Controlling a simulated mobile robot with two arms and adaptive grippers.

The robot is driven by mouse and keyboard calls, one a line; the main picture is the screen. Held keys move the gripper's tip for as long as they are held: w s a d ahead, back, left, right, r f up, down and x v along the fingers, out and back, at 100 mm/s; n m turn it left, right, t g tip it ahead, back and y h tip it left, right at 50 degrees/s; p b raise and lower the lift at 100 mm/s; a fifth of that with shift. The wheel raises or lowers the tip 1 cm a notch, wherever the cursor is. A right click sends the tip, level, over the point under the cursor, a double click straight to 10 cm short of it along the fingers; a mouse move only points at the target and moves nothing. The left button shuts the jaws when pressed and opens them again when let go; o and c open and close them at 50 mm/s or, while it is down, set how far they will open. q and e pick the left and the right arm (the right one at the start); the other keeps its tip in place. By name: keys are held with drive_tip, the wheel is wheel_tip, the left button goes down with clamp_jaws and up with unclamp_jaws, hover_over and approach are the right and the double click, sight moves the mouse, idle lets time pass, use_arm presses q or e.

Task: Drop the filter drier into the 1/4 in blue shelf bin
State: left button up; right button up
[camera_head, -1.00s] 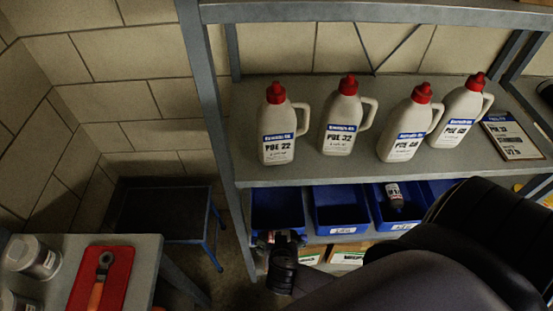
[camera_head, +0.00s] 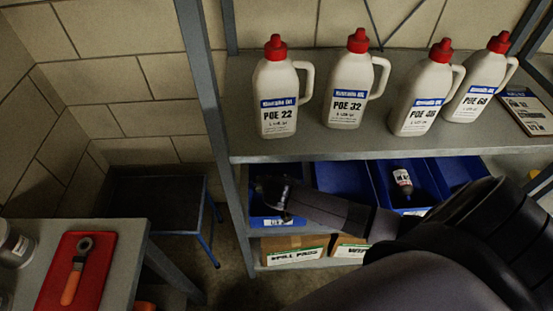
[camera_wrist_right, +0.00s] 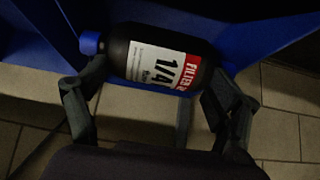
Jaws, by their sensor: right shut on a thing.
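The filter drier (camera_wrist_right: 158,60) is a black cylinder with blue end caps and a white and red label reading 1/4. My right gripper (camera_wrist_right: 155,82) is shut around it, one finger near each end. In the head view my right gripper (camera_head: 272,190) is over the leftmost blue shelf bin (camera_head: 262,222), and the drier is hardly discernible there. The bin's front label is too small to read. Blue bin wall (camera_wrist_right: 250,25) shows just beyond the drier in the wrist view. My left gripper is not in view.
More blue bins stand to the right; one holds another drier (camera_head: 403,180). White bottles (camera_head: 277,100) with red caps line the shelf (camera_head: 330,145) above. Boxes (camera_head: 293,250) sit below. A table with a red tray (camera_head: 60,295) is at left.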

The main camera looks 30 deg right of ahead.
drive_tip(key=shift+w+d+f+b, duration=0.1)
drive_tip(key=shift+w+f+b, duration=0.05)
drive_tip(key=shift+f+b, duration=0.3)
drive_tip(key=shift+w+d, duration=0.15)
drive_tip(key=shift+w, duration=0.05)
drive_tip(key=shift+w+d+r+g+p, duration=0.15)
drive_tip(key=shift+w+r+g+p, duration=0.1)
drive_tip(key=shift+g+p, duration=0.05)
drive_tip(key=shift+w+d+g+y, duration=0.3)
drive_tip(key=shift+w+g+y, duration=0.2)
drive_tip(key=shift+g+y, duration=0.15)
drive_tip(key=shift+w+d+f+g+b, duration=0.15)
drive_tip(key=shift+w+g+b, duration=0.1)
drive_tip(key=shift+g+b, duration=0.15)
drive_tip(key=shift+f+y+b, duration=0.25)
drive_tip(key=shift+f+b, duration=0.55)
drive_tip(key=shift+b, duration=0.4)
